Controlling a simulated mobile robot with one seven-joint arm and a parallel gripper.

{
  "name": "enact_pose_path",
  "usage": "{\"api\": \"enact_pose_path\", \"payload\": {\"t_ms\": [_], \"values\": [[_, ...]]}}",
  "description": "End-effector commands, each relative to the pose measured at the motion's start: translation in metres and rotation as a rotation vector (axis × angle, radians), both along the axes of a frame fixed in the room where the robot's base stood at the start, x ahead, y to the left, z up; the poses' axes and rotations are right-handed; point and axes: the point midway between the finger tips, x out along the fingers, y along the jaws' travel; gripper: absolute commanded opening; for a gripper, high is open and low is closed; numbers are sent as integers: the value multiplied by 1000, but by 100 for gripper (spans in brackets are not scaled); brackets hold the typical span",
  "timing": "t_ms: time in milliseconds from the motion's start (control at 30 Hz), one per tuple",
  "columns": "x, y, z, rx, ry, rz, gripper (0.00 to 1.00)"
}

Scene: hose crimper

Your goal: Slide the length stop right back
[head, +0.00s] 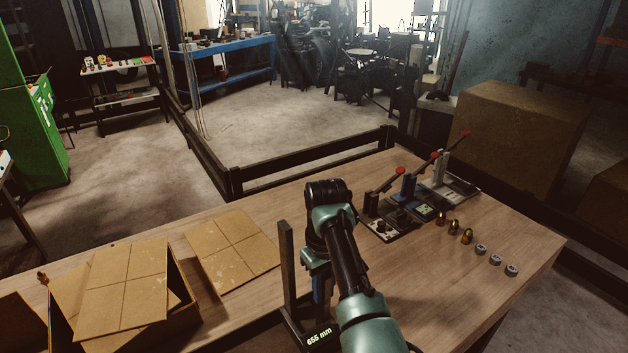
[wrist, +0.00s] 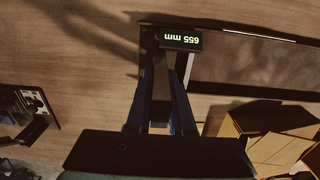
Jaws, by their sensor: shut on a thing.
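The length stop shows as a dark base with a lit display (head: 319,337) reading 655 mm, at the lower middle of the head view. A dark upright post (head: 288,262) stands beside it on the left. In the wrist view the display (wrist: 180,41) appears upside down at the top, on a dark rail. My gripper (head: 322,297) points down at the length stop, and its blue fingers (wrist: 164,82) reach to just by the display. It is shut on the stop; the exact contact is dark and partly hidden by my arm.
Crimping tools with red-knobbed levers (head: 408,185) stand to the right, with brass fittings (head: 454,227) and grey rings (head: 495,260) nearby. A cardboard box (head: 185,325) and a flat cardboard sheet (head: 233,250) lie to the left. Bare wooden tabletop (head: 440,300) is to the right.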

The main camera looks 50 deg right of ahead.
Motion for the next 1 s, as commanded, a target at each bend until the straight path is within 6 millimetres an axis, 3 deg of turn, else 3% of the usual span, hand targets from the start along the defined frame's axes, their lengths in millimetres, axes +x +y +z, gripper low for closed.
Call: {"api": "enact_pose_path", "payload": {"t_ms": [267, 300, 467, 767, 1000], "values": [[1, -2, 2, -5, -5, 0, 0], [1, -2, 2, -5, -5, 0, 24], [1, -1, 1, -3, -4, 0, 50], [1, -1, 2, -3, -2, 1, 50], [2, -1, 31, -5, -7, 1, 50]]}}
